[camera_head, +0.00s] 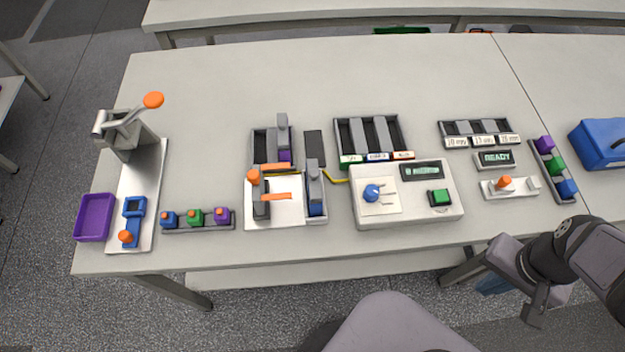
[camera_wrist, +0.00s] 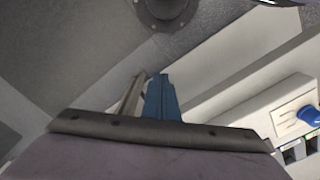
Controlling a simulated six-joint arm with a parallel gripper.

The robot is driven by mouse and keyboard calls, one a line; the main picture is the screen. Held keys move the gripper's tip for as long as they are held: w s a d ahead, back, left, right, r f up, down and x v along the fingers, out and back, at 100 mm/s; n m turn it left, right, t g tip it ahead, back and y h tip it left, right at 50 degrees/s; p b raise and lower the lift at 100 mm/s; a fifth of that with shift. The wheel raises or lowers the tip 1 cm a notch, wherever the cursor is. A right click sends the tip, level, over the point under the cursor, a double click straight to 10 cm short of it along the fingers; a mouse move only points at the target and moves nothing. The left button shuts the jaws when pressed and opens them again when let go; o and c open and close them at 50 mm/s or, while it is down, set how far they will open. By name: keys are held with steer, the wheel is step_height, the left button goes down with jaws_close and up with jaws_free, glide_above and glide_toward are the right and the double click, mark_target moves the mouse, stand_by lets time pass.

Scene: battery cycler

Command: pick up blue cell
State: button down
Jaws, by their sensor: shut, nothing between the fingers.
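Several blue pieces show in the head view, and I cannot tell for sure which is the blue cell. One blue block with an orange top (camera_head: 168,219) stands at the left end of a grey rack. Another blue block (camera_head: 568,188) sits at the near end of the right-hand rack. A third blue piece (camera_head: 316,208) is partly hidden in a slot of the middle fixture. My gripper (camera_head: 489,286) hangs off the table's front edge at lower right, pointing downward, away from all of them. In the wrist view its fingers (camera_wrist: 155,80) are together and empty.
A white box with a blue knob (camera_head: 372,192) and green button stands mid-table. Orange-handled clamps (camera_head: 276,196) stand left of it. A lever press (camera_head: 127,130) and purple tray (camera_head: 94,217) are at left. A blue case (camera_head: 600,145) is far right. The table's back strip is clear.

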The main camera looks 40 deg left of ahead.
steer(key=c, duration=1.5)
jaws_free()
